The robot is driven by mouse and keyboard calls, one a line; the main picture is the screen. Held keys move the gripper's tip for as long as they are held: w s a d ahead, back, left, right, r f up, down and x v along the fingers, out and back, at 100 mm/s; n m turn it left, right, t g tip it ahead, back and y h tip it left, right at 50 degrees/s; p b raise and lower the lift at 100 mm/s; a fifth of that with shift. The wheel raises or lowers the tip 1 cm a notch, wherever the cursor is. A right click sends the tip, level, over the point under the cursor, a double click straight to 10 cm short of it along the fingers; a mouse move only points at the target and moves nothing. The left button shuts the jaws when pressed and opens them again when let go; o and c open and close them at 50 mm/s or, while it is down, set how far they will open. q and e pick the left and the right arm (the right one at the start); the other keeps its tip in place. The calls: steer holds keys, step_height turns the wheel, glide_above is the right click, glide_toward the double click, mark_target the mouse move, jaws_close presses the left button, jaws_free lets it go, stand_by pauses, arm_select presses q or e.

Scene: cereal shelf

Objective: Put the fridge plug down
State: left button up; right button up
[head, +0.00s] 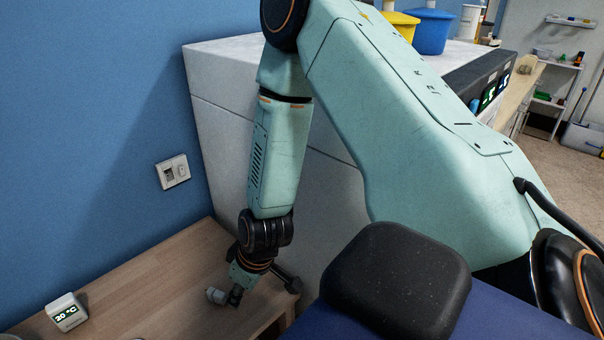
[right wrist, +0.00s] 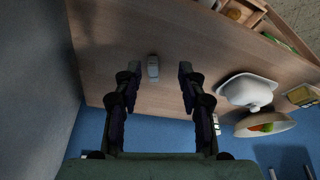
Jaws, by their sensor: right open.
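The plug, a small grey-white piece (head: 216,296), lies on the wooden tabletop (head: 165,285) beside my right gripper (head: 238,293). In the right wrist view the plug (right wrist: 153,68) sits between the spread fingertips of my right gripper (right wrist: 160,74), with a gap on both sides. That gripper is open and empty, pointing down close to the wood. No cord can be made out on the plug. My left gripper is in neither view.
A wall socket (head: 172,172) is on the blue wall above the tabletop. A small white 20 °C display (head: 67,312) stands at the left. A large white cabinet (head: 225,115) rises behind my arm. The right wrist view shows a white dish (right wrist: 248,90) and a bowl of food (right wrist: 265,124).

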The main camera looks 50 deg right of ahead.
steer(key=s+a+f+m+g, duration=0.1)
steer(key=s+f, duration=0.2)
steer(key=s, duration=0.4)
steer(key=s+a+f+m+g, duration=0.1)
steer(key=s+f, duration=0.1)
steer(key=s, duration=0.6)
steer(key=s+a+f+m+g+h, duration=0.1)
steer(key=s+a+f, duration=0.1)
steer(key=s, duration=0.6)
steer(key=shift+s+f+m+g, duration=0.15)
steer(key=shift+f+m+g, duration=0.15)
steer(key=shift+f, duration=0.5)
steer(key=shift+a, duration=0.1)
